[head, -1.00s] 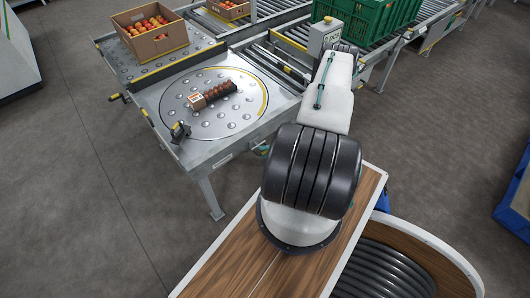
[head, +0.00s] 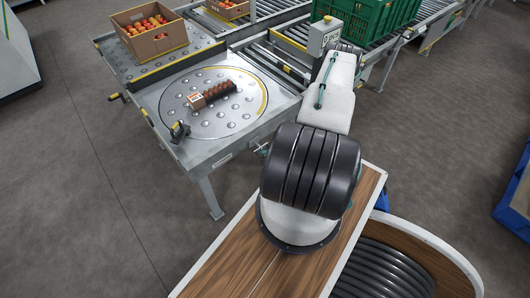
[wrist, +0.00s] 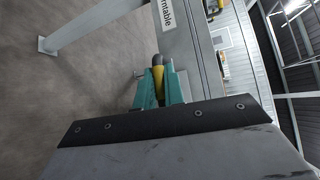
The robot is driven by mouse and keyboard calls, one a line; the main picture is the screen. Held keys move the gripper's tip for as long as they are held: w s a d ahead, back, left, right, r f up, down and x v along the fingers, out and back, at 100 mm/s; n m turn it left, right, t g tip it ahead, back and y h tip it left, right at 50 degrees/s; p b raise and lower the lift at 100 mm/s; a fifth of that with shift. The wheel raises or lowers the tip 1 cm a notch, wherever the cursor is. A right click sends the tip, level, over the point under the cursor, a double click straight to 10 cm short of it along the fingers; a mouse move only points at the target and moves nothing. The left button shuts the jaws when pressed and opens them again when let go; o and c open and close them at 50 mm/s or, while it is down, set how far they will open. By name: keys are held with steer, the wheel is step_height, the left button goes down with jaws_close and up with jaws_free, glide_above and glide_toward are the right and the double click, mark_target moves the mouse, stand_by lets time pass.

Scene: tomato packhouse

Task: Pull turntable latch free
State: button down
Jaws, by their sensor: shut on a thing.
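The turntable latch (wrist: 159,85) has a yellow grip and a dark rounded end, close to the side of the turntable table in the wrist view. My gripper (wrist: 160,88) has teal fingers on both sides of the yellow grip, shut on it. My arm hides most of my gripper and the latch there; only a small piece shows at the table's front edge.
A cardboard box of tomatoes (head: 157,45) stands on the ball-transfer table at the back left. A green crate (head: 352,22) sits on the roller conveyor behind. A table leg (head: 208,198) stands near my gripper; the floor to the left is clear.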

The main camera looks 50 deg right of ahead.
steer(key=c, duration=1.5)
jaws_free()
steer(key=shift+s+a, duration=0.1)
steer(key=shift+s, duration=0.05)
steer(key=v, duration=0.7)
steer(key=shift+s+d, duration=0.25)
steer(key=shift+s, duration=0.1)
